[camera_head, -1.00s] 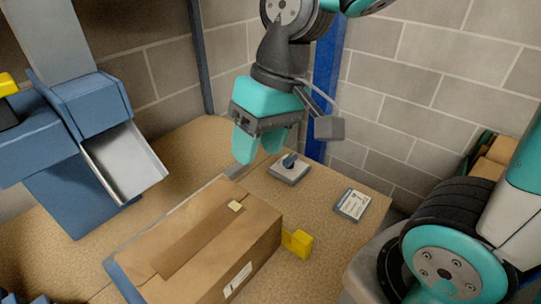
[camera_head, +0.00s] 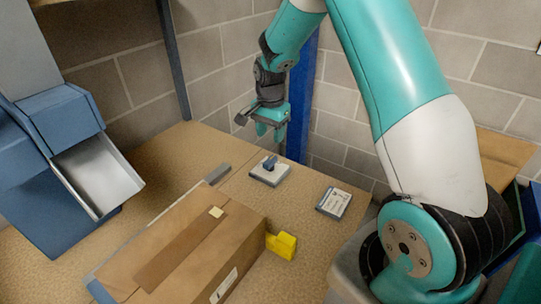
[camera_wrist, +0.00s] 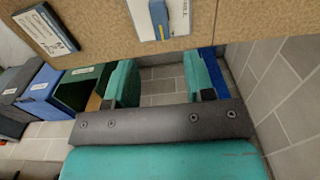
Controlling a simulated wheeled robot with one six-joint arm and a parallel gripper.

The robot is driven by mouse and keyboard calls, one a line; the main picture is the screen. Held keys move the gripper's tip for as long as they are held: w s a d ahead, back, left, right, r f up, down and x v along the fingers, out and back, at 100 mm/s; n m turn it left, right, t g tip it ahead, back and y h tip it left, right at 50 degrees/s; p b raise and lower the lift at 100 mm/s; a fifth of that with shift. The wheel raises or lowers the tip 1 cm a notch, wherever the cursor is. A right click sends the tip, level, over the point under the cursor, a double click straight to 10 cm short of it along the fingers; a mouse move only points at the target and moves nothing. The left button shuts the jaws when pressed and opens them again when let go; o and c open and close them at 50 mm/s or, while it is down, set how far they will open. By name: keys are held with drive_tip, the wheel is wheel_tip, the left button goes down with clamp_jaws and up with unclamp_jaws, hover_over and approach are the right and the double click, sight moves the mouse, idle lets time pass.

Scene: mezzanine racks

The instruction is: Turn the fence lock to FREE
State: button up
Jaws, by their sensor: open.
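The fence lock is a pale square plate (camera_head: 268,174) with a dark blue knob (camera_head: 269,163), on the tan bench behind the box. In the wrist view the knob (camera_wrist: 159,17) shows at the top edge on its white plate, which is partly cut off. Lettering on the plate is too small to read surely. My gripper (camera_head: 269,131) is open and empty, above and behind the lock, apart from it. In the wrist view its two teal fingers (camera_wrist: 157,84) stand apart with only floor and wall between them.
A taped cardboard box (camera_head: 190,250) lies at the front, with a yellow block (camera_head: 282,245) beside it. A label plate (camera_head: 333,202) lies right of the lock. A blue machine with a metal chute (camera_head: 98,176) stands left. Block walls close the back.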

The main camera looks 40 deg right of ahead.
sight(270, 160)
wheel_tip(270, 160, down, 10)
drive_tip(key=shift+r+p, duration=0.2)
drive_tip(key=shift+p, duration=0.75)
clamp_jaws()
